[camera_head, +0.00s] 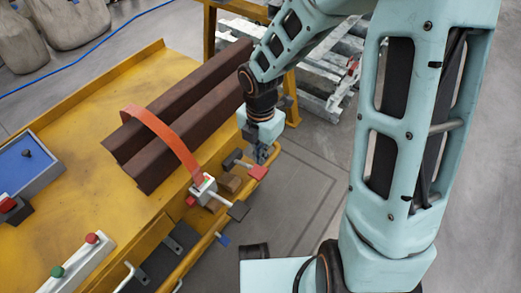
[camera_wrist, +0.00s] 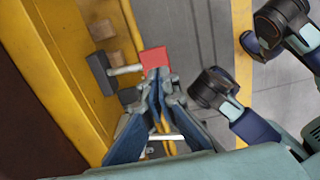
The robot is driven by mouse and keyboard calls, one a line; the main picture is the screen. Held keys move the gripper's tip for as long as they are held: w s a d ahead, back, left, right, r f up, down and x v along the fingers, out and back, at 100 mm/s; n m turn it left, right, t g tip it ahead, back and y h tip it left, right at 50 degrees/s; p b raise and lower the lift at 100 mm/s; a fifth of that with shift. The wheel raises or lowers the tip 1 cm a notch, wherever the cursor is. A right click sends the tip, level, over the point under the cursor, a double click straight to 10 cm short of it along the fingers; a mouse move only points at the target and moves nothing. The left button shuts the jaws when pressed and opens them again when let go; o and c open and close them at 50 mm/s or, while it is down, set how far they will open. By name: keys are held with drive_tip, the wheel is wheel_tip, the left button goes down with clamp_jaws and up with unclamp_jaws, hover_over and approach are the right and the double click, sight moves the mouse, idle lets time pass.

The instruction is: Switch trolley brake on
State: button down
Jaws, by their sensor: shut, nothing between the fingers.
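The yellow trolley (camera_head: 125,75) stands at the left, and its yellow edge also shows in the wrist view (camera_wrist: 75,70). At its near right side is a small lever with a red pad (camera_head: 259,172) and a dark grey pad (camera_head: 233,158), joined by a grey rod. In the wrist view the red pad (camera_wrist: 153,58) is just beyond my fingertips and the dark pad (camera_wrist: 101,73) is to their left. My gripper (camera_wrist: 158,78) is shut and empty, close to the red pad. I cannot tell whether they touch. I cannot tell the brake's state.
Brown beams (camera_head: 190,105) lie on the trolley under an orange strap (camera_head: 165,130) with a ratchet (camera_head: 203,186). Small wooden blocks (camera_head: 228,182) sit by the lever. A blue tray (camera_head: 25,165) and a button box (camera_head: 78,260) are at the left. Grey floor is clear on the right.

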sight(262, 173)
wheel_tip(262, 173, down, 5)
drive_tip(key=shift+b, duration=1)
drive_tip(key=shift+s+d+f, duration=0.15)
drive_tip(key=shift+s+f, duration=0.1)
drive_tip(key=shift+f, duration=0.1)
drive_tip(key=f, duration=0.3)
drive_tip(key=d+f, duration=0.1)
drive_tip(key=shift+s+f, duration=0.25)
drive_tip(key=shift+r+p, duration=0.15)
drive_tip(key=shift+p, duration=0.2)
